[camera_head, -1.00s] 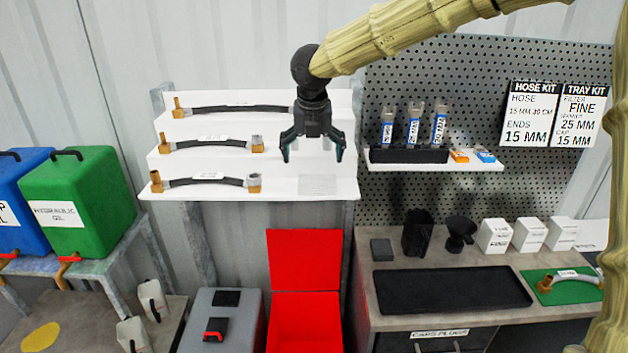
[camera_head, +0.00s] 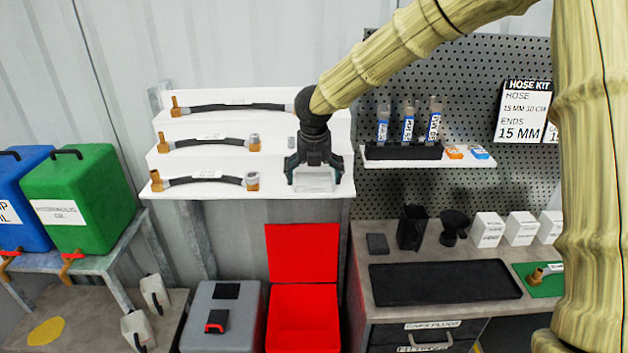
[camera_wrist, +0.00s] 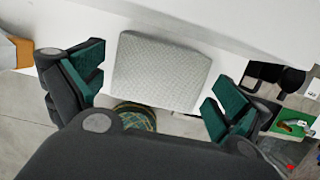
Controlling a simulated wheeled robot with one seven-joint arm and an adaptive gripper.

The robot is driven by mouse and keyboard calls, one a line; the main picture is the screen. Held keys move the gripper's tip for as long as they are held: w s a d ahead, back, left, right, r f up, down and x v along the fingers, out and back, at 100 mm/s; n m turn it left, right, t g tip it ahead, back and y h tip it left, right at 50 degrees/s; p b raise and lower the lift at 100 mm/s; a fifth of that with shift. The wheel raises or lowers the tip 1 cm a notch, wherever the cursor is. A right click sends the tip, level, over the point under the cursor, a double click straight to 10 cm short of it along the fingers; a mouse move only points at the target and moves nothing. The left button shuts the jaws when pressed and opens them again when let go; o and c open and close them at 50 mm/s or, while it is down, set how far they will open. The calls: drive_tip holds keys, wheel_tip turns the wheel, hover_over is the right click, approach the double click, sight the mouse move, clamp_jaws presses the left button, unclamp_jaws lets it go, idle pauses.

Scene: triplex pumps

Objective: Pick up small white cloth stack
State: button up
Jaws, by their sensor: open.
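The small white cloth stack (camera_wrist: 160,72) is a flat, pale, textured square in the wrist view. It lies on the white lowest shelf step, close to its front edge. In the head view the cloth stack (camera_head: 314,180) shows between my fingers. My gripper (camera_head: 314,183) is over it with its fingers spread to either side. In the wrist view my gripper (camera_wrist: 150,92) has one green-padded finger left of the cloth and one right of it, with gaps on both sides. The fingers do not appear to touch the cloth.
Hoses with brass ends lie on the stepped white shelf, the lowest hose (camera_head: 205,180) left of my gripper. A small shelf (camera_head: 430,162) with tubes stands to the right. Below are an open red box (camera_head: 303,315) and a workbench with a black tray (camera_head: 445,282).

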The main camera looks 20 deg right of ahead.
drive_tip(key=c, duration=0.8)
